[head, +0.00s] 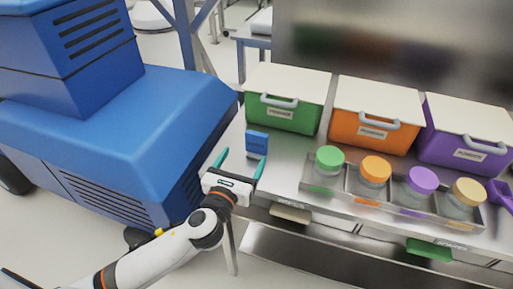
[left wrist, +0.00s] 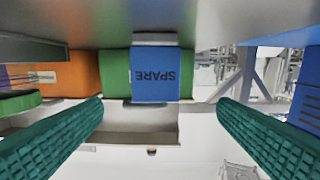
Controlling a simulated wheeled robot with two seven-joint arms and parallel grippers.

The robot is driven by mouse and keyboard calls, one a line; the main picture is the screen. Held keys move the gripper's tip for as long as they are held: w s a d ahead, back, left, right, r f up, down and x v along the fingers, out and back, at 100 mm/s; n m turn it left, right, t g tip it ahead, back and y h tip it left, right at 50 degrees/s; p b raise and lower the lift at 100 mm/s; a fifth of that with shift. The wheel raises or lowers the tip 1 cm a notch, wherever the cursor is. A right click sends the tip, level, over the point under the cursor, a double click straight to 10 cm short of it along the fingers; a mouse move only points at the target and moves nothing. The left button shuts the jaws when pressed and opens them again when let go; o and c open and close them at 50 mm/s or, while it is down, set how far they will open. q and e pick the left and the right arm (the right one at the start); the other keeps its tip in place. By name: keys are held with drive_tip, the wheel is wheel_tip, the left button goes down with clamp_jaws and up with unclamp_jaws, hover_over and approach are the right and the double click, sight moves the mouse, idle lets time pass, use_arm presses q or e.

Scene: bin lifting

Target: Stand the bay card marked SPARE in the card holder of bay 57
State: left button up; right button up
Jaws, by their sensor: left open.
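The blue card marked SPARE (head: 257,142) stands upright near the left end of the shelf, in front of the green bin. In the left wrist view the card (left wrist: 155,72) shows its lettering upside down. My left gripper (head: 241,162) is open, its teal fingers pointing at the card. In the left wrist view the fingers (left wrist: 160,108) are spread to both sides, with the card beyond them and nothing held. Small labels (head: 449,244) run along the shelf's front edge; their text is too small to read. I cannot tell which bay is 57. My right gripper is not in view.
Green (head: 287,118), orange (head: 372,131) and purple (head: 465,153) lidded bins stand at the back. A clear tray (head: 330,196) holds several jars in front. Beige (head: 290,213) and green (head: 428,250) pieces sit below the shelf edge. A large blue machine (head: 120,110) stands left.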

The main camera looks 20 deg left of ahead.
sight(256, 141)
use_arm(q)
drive_tip(key=w, duration=0.6)
drive_tip(key=w+d, duration=0.1)
drive_tip(key=w, duration=0.2)
drive_tip(key=shift+w+f, duration=0.2)
drive_tip(key=shift+f, duration=0.05)
drive_tip(key=shift+c, duration=0.2)
drive_tip(key=c, duration=1.1)
